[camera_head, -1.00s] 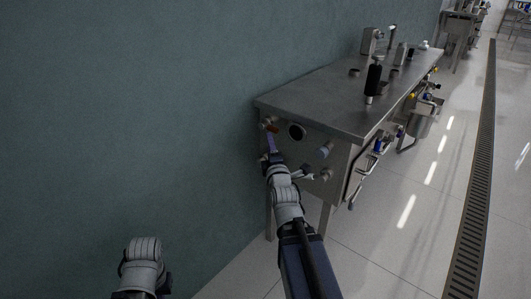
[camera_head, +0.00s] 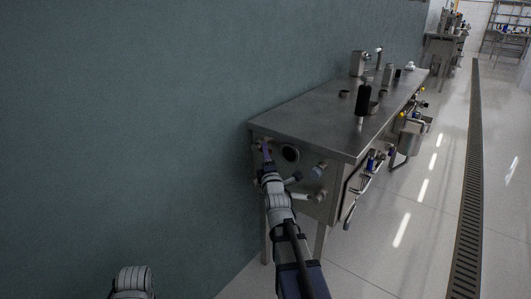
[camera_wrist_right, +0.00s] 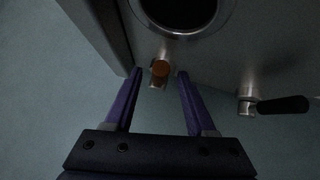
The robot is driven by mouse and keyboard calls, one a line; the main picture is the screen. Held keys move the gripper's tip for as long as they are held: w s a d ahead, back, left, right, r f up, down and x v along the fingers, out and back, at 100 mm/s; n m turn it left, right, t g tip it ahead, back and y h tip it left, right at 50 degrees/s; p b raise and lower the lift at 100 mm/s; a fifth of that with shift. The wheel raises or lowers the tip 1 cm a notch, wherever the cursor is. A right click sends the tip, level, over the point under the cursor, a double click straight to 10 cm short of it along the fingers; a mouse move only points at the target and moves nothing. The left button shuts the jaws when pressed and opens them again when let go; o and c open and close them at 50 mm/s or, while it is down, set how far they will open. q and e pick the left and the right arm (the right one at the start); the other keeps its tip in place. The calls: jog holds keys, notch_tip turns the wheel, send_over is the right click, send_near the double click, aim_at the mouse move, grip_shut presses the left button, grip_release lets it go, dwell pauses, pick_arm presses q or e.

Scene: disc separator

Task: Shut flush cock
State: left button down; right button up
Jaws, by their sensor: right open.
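The cabinet's end face carries several fittings. In the right wrist view, a short metal fitting with an orange-brown end (camera_wrist_right: 160,70) projects from it. A cock with a black lever (camera_wrist_right: 282,105) sits to the right, its lever pointing right. I cannot tell from the pictures which is the flush cock. My right gripper (camera_wrist_right: 160,73) is open, its purple fingertips on either side of the orange-brown fitting; contact cannot be made out. In the head view the right gripper (camera_head: 266,150) is at the upper left of the end face, hiding that fitting. My left gripper is not in view.
A steel table (camera_head: 325,112) stands against the green wall (camera_head: 130,110), with a black-handled device (camera_head: 363,98) on top. A round dark port (camera_head: 290,153) and pipe stubs (camera_head: 319,170) lie right of the gripper. Open floor (camera_head: 400,215) with a drain grate (camera_head: 468,220) is at the right.

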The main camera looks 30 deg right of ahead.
jog(key=shift+w+d+r, duration=0.1)
jog(key=shift+w+d, duration=0.1)
jog(key=shift+w, duration=0.3)
grip_shut()
